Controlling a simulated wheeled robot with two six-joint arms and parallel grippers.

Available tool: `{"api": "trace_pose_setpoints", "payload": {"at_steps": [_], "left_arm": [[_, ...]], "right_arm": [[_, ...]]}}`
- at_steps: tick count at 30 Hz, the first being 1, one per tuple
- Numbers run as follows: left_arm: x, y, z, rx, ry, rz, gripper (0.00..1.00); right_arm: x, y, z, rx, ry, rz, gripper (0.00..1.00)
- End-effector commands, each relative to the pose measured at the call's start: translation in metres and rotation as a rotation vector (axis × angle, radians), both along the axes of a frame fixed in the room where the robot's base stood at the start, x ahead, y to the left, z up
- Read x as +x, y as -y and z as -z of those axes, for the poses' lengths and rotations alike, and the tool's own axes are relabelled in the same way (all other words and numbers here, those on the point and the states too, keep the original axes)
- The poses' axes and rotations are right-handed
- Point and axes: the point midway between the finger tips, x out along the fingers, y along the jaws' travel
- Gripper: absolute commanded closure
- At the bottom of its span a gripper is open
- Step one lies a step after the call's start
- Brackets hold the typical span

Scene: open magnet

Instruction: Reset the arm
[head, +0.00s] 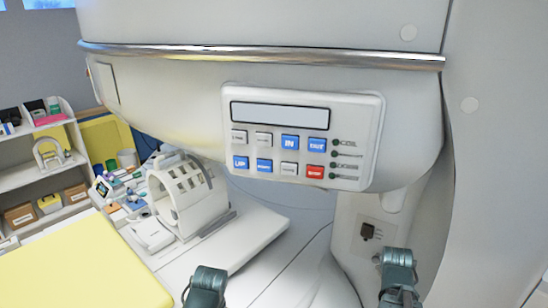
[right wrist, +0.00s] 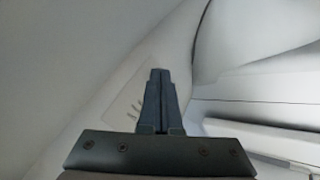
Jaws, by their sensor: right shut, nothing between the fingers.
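My right gripper (right wrist: 160,75) shows in the right wrist view, its two dark fingers closed together with nothing between them. It points toward a pale, smooth surface with faint slots. I cannot tell whether its tips touch that surface. In the head view, a teal section of my right arm (head: 398,275) stands at the bottom right, and a similar section of my left arm (head: 205,287) stands at the bottom centre-left. No gripper fingers can be made out in the head view.
The large white magnet housing (head: 180,90) fills the head view's upper part. It carries a control panel (head: 300,140) with blue, white and red buttons. A white coil (head: 185,195) sits on the bed at left. A yellow surface (head: 85,265) and shelves (head: 40,165) are farther left.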

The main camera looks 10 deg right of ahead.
Motion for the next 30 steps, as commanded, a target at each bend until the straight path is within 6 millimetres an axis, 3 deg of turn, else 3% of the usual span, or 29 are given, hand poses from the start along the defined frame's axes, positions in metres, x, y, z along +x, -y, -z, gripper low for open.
{"api": "trace_pose_setpoints", "payload": {"at_steps": [2, 5, 10, 14, 18, 24, 30], "left_arm": [[0.0, 0.0, 0.002, 0.0, 0.0, 0.0, 0.31], [0.0, 0.0, 0.004, 0.0, 0.0, 0.0, 0.31], [0.0, 0.0, 0.01, 0.0, 0.0, 0.0, 0.31], [0.0, 0.0, 0.015, 0.0, 0.0, -0.001, 0.31], [0.0, 0.0, 0.019, 0.0, 0.0, -0.001, 0.31], [0.0, 0.0, 0.023, 0.0, 0.0, -0.001, 0.31], [0.0, 0.0, 0.025, 0.0, 0.0, -0.001, 0.31]], "right_arm": [[0.006, -0.016, 0.004, 0.019, -0.011, -0.015, 1.0], [0.017, -0.058, 0.014, 0.069, -0.045, -0.05, 1.0], [0.027, -0.161, 0.035, 0.175, -0.152, -0.118, 1.0], [0.018, -0.236, 0.048, 0.232, -0.252, -0.16, 1.0], [-0.005, -0.309, 0.058, 0.263, -0.367, -0.195, 1.0], [-0.043, -0.378, 0.065, 0.263, -0.499, -0.223, 1.0], [-0.064, -0.406, 0.066, 0.252, -0.56, -0.23, 1.0]]}}
